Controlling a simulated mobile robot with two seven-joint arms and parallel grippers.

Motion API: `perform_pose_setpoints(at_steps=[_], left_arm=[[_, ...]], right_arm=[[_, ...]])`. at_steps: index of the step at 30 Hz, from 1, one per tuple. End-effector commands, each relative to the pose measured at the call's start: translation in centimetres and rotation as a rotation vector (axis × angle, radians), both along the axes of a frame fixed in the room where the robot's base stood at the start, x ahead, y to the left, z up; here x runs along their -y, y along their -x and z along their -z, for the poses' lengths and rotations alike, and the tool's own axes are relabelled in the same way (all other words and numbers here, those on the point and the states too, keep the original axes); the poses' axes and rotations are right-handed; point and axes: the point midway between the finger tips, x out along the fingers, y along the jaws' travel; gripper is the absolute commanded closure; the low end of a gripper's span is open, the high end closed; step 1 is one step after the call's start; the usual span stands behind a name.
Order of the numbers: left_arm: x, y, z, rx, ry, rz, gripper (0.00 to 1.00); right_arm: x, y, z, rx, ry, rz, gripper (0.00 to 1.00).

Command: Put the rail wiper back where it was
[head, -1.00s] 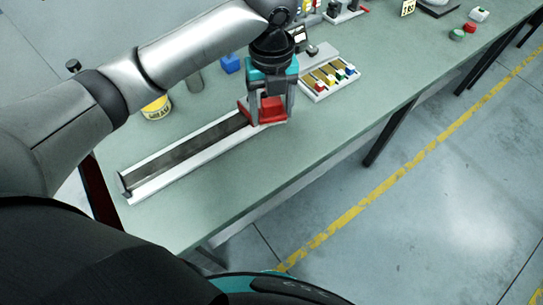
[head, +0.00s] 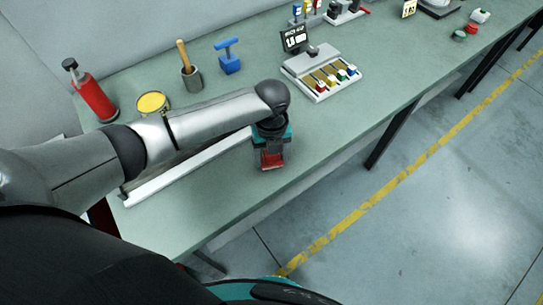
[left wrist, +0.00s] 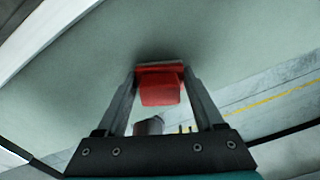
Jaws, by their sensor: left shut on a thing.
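The rail wiper, a red block, is held in my left gripper (head: 271,163). In the left wrist view the wiper (left wrist: 160,85) sits between the two fingers, close to the green bench top; I cannot tell whether it touches. The rail (head: 190,165), a long pale channel, lies along the bench to the left, partly hidden by my left arm. The gripper and wiper are beside the rail's right end, towards the bench's front edge. In the left wrist view part of the pale rail (left wrist: 45,30) shows at the upper left. My right gripper is not in view.
A red canister (head: 95,98), a yellow-topped tin (head: 152,103), a grey cup (head: 192,78) with a wooden handle and a blue T-handled tool (head: 229,62) stand behind. A white tray (head: 322,95) with coloured sliders is to the right. The bench front right of my gripper is clear.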

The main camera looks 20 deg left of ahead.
Motion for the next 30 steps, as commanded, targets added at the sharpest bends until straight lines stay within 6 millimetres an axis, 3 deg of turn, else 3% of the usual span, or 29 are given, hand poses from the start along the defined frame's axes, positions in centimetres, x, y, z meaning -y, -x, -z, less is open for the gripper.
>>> perform_pose_setpoints(at_steps=[12, 13, 21, 30], left_arm=[[0.02, -0.03, 0.58, 0.001, 0.000, -0.001, 0.83], [0.02, -0.03, 0.57, 0.001, 0.000, -0.001, 0.28], [0.01, -0.02, 0.51, 0.000, 0.001, 0.000, 0.01], [0.02, -0.03, 0.00, 0.001, 0.000, 0.000, 0.01]], right_arm=[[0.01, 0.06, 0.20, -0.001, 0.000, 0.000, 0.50], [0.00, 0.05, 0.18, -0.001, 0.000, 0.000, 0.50], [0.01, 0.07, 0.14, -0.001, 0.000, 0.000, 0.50], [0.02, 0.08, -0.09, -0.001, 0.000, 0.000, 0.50]])
